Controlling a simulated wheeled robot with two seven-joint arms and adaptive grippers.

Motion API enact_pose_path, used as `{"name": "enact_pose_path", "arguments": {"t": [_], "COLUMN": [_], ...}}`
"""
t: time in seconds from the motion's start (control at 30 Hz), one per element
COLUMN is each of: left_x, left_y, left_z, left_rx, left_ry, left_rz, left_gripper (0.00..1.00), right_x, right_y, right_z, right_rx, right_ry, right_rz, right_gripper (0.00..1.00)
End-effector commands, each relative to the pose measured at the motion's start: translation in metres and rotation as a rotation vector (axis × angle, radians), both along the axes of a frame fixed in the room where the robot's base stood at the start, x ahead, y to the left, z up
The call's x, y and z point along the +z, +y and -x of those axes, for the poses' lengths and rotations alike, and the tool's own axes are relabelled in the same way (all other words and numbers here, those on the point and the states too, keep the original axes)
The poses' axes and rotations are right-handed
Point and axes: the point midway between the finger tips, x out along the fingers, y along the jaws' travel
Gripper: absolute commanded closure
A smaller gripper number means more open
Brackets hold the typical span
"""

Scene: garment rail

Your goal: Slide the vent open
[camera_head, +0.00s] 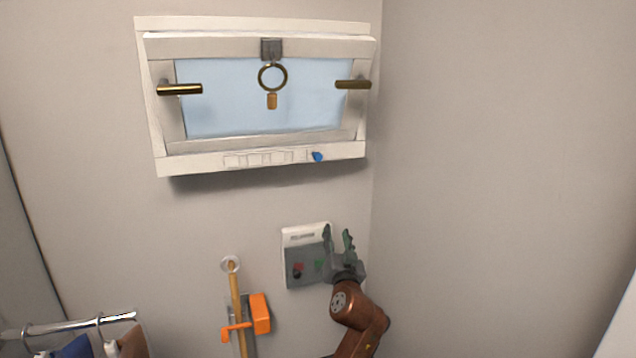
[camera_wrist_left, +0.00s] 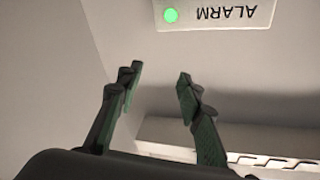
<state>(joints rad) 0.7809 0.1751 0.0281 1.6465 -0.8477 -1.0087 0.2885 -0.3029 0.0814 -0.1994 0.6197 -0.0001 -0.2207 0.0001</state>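A white-framed window (camera_head: 262,95) hangs on the wall. Along its bottom rail runs a vent strip (camera_head: 265,159) with several rectangular slots, and a small blue knob (camera_head: 317,156) sits toward its right end. My left gripper (camera_head: 338,236) is below the knob, fingers pointing up, in front of the right side of a wall panel. A pale slotted strip (camera_wrist_left: 240,158) shows at lower right there, probably the vent. My right gripper is not in view.
The wall panel (camera_head: 302,268) has red and green marks. In the wrist view, an upside-down ALARM label (camera_wrist_left: 220,14) has a green light. Two brass handles and a ring pull (camera_head: 272,77) are on the window. An orange holder (camera_head: 260,313) with a pole and a clothes rail (camera_head: 80,325) are lower left.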

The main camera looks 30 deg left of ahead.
Motion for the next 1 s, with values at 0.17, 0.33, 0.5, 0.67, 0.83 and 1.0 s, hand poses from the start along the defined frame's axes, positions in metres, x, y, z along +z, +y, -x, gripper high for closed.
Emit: {"name": "enact_pose_path", "arguments": {"t": [0.17,0.33,0.5,0.67,0.83,1.0], "left_x": [0.144,0.198,0.212,0.223,0.231,0.234], "left_y": [-0.004,-0.003,0.006,0.023,0.038,0.045], "left_z": [0.047,0.074,0.070,0.053,0.037,0.028], "left_rx": [0.068,0.101,0.109,0.108,0.107,0.105], "left_ry": [-0.219,-0.312,-0.325,-0.323,-0.323,-0.324], "left_rz": [0.000,0.005,0.005,0.005,0.006,0.006], "left_gripper": [0.66,0.66,0.66,0.66,0.66,0.66], "right_x": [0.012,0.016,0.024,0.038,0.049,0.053], "right_y": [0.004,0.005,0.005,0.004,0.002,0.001], "right_z": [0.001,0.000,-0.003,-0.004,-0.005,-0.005], "right_rx": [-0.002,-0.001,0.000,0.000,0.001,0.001], "right_ry": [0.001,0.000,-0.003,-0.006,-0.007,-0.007], "right_rz": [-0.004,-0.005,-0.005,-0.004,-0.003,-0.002], "right_gripper": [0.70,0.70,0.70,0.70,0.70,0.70]}}
